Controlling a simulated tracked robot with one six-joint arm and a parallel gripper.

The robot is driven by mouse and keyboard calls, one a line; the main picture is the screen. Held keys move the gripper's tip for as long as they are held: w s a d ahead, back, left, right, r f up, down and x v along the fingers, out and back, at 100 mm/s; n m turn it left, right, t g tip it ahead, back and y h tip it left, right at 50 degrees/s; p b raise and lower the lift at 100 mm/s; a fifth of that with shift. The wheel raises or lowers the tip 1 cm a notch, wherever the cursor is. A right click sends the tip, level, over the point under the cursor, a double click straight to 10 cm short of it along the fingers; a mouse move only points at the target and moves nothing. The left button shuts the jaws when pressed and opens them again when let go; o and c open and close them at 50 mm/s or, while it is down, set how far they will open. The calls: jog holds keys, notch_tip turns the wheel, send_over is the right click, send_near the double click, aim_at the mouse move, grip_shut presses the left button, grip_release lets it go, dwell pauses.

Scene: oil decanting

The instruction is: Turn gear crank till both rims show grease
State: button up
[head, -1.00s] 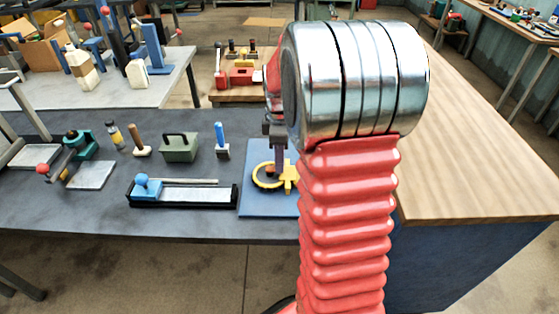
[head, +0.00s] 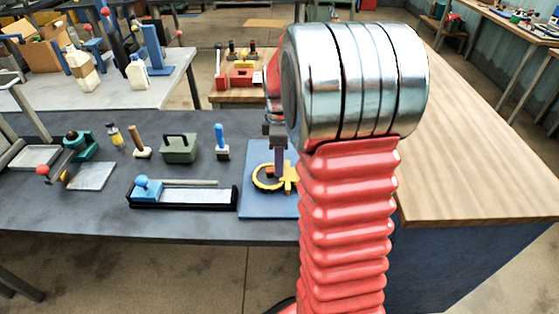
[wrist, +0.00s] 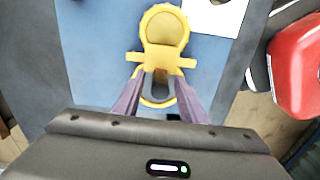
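My gripper (wrist: 160,76) points down over a yellow part with a round head, a crossbar and a ring (wrist: 162,28). Its two purple fingers stand apart, one on each side of the part below the crossbar. I cannot tell whether they touch it. In the head view the yellow part (head: 290,172) lies on a blue mat (head: 256,205), partly hidden by my arm. A green device with a red-knobbed arm (head: 75,147) stands at the left of the dark bench. I cannot tell for certain which thing is the gear crank, and no grease is discernible.
The dark bench (head: 60,210) also holds a black tray with a blue block (head: 185,195), a green box (head: 179,148), a blue-handled brush (head: 220,140) and a wooden-handled tool (head: 138,142). A wooden worktop (head: 480,160) at right is clear.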

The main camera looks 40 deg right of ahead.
notch_tip(320, 180, up, 14)
jog(key=shift+f, duration=0.2)
dwell(0.4)
dwell(0.5)
jog(key=s+a+m+t, duration=0.2)
jog(key=s+a+m, duration=0.3)
jog(key=s+a, duration=0.3)
jog(key=s+a+f+m+t, duration=0.1)
jog(key=s+a+m+t, duration=0.2)
jog(key=a, duration=1.2)
jog(key=s+m, duration=0.2)
jog(key=s, duration=0.3)
jog(key=shift+s+a+f+t, duration=0.2)
jog(key=shift+s+t, duration=0.1)
jog(key=shift+s, duration=0.1)
dwell(0.8)
